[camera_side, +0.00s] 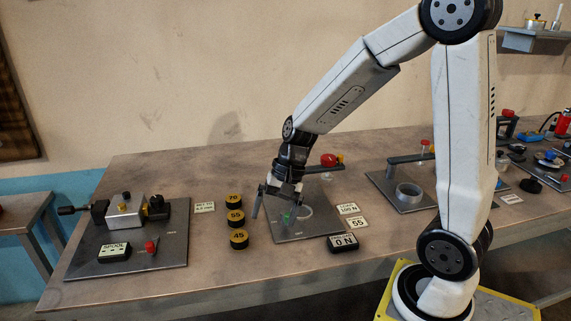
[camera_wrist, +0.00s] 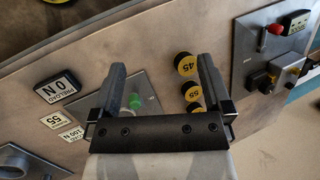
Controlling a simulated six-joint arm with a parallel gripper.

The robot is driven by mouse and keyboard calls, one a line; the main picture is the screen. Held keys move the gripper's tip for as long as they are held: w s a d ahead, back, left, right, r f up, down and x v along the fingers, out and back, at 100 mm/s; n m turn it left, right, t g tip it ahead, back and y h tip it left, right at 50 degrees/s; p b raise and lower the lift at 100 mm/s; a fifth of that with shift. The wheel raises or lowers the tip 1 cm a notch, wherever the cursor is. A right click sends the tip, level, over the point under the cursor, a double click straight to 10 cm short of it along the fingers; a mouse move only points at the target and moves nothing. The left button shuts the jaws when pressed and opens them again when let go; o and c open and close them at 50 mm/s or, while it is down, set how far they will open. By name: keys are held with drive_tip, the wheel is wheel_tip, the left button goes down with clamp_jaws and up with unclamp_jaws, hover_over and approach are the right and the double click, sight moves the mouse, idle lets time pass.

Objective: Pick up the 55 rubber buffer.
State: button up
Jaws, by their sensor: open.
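The 55 rubber buffer (camera_side: 236,217) is a short black cylinder with a yellow top marked 55. It stands on the table in the middle of a row of three, between the 45 buffer (camera_side: 239,239) and a third buffer (camera_side: 233,201) whose number is hard to read. My gripper (camera_side: 278,211) is open and empty, to the right of the row, above a dark plate (camera_side: 300,233). It also shows in the wrist view (camera_wrist: 161,75).
A green piece (camera_wrist: 135,101) stands on the dark plate under my gripper. A "PRELOAD 0 N" display (camera_side: 343,243) and cards marked 55 (camera_side: 357,223) and 100 N (camera_side: 348,209) lie to the right. A spool fixture (camera_side: 125,212) stands at the left.

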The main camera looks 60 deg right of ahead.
drive_tip(key=w+d+r+m+t+y, duration=0.1)
drive_tip(key=w+d+m+t+y, duration=0.55)
drive_tip(key=w+d+m, duration=0.8)
drive_tip(key=m+t+h, duration=0.1)
drive_tip(key=m+t, duration=0.1)
approach(239, 215)
drive_tip(key=shift+w+a+r+g, duration=0.15)
drive_tip(key=shift+w+a+g, duration=0.1)
drive_tip(key=shift+w+a, duration=0.85)
drive_tip(key=shift+w+d+f, duration=0.1)
drive_tip(key=shift+f, duration=0.5)
drive_tip(key=shift+x, duration=1.3)
drive_tip(key=shift+w, duration=0.1)
drive_tip(key=shift+x, duration=2.55)
